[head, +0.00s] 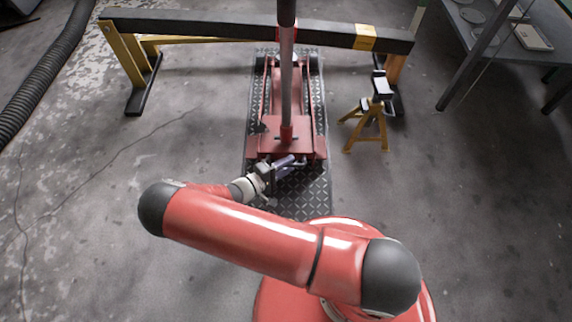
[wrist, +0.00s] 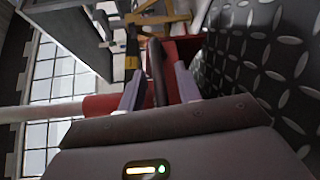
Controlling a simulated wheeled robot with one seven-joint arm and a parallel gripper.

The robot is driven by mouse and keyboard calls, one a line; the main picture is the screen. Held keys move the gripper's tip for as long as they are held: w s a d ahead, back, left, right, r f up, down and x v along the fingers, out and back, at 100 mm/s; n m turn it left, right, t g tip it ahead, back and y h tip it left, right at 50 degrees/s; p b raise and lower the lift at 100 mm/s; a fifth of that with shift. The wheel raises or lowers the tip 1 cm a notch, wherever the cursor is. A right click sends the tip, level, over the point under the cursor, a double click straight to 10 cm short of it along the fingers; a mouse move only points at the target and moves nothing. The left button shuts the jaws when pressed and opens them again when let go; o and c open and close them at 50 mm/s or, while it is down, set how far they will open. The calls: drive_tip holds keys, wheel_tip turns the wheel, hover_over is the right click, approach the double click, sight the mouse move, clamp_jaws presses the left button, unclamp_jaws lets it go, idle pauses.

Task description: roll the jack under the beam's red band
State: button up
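The red floor jack (head: 302,135) sits on a diamond-plate strip, its front reaching toward the black beam (head: 200,27). Its upright handle (head: 287,90) crosses in front of the beam. A red patch (head: 294,34) on the beam, partly hidden by the handle, looks like the red band. My gripper (head: 283,166) is at the jack's near end. In the wrist view its two fingers (wrist: 158,82) stand apart on either side of a dark bar (wrist: 156,65), with red jack body (wrist: 184,48) beyond. A gap shows beside the bar; contact is unclear.
A yellow jack stand (head: 367,125) stands right of the jack. A yellow band (head: 365,37) marks the beam further right. Yellow trestle legs (head: 125,55) carry the beam. Diamond plate (head: 308,197) lies under the jack. A hose (head: 45,75) lies far left; a metal shelf (head: 480,40) stands right.

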drive_tip(key=f+v, duration=0.1)
drive_tip(key=v, duration=0.6)
drive_tip(key=shift+s+a+r, duration=0.2)
drive_tip(key=shift+a+r, duration=0.15)
drive_tip(key=shift+r, duration=0.2)
drive_tip(key=d+r+m+g+y+p, duration=0.2)
drive_tip(key=d+r+g+y, duration=0.1)
drive_tip(key=r, duration=0.8)
drive_tip(key=d+r+m+g+y+p, duration=0.2)
drive_tip(key=d+r+m+g, duration=0.15)
drive_tip(key=r, duration=0.65)
drive_tip(key=d+r+m+g+y+p, duration=0.1)
drive_tip(key=d+r+g+y+p, duration=0.25)
drive_tip(key=r, duration=0.75)
drive_tip(key=s+d+r+t+y+p, duration=0.1)
drive_tip(key=s+d+r+t, duration=0.1)
drive_tip(key=r, duration=0.5)
drive_tip(key=s+d+r+m+t+y+p, duration=0.1)
drive_tip(key=s+d+r+t+y+p, duration=0.1)
drive_tip(key=s+d+r, duration=0.3)
drive_tip(key=s+d+r+m+t+y+p, duration=0.1)
drive_tip(key=s+d+r+t+y, duration=0.1)
drive_tip(key=s+r, duration=0.4)
wheel_tip(320, 180, up, 4)
drive_tip(key=shift+d+r, duration=0.1)
drive_tip(key=shift+d, duration=0.55)
